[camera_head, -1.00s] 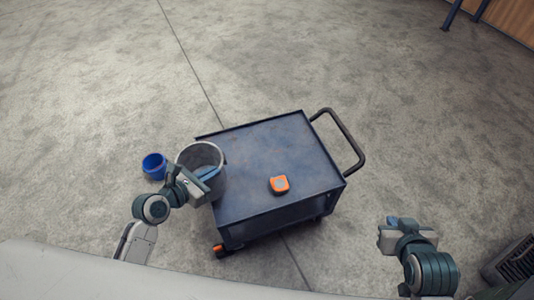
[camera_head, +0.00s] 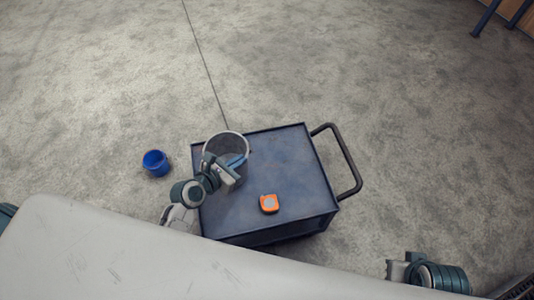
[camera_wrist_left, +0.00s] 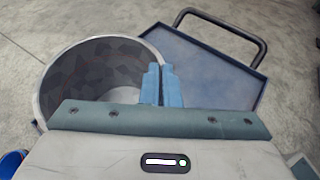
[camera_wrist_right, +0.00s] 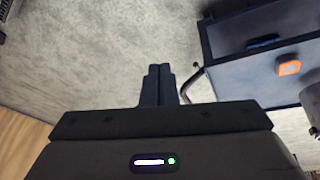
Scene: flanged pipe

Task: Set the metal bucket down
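The grey metal bucket (camera_head: 222,146) is over the back left part of the blue cart's top (camera_head: 288,160). I cannot tell whether its base touches the top. My left gripper (camera_head: 236,161) is at the near right side of the bucket. In the left wrist view, its blue fingers (camera_wrist_left: 162,85) are closed on the rim of the bucket (camera_wrist_left: 90,75), whose open mouth shows empty. My right gripper (camera_wrist_right: 158,86) is shut and empty, away from the cart; in the head view only part of it shows, low on the right.
An orange tape measure (camera_head: 269,203) lies on the cart's top, near the front edge. The cart's black handle (camera_head: 340,160) is on its right side. A blue bucket (camera_head: 156,163) stands on the floor left of the cart. The right part of the cart's top is clear.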

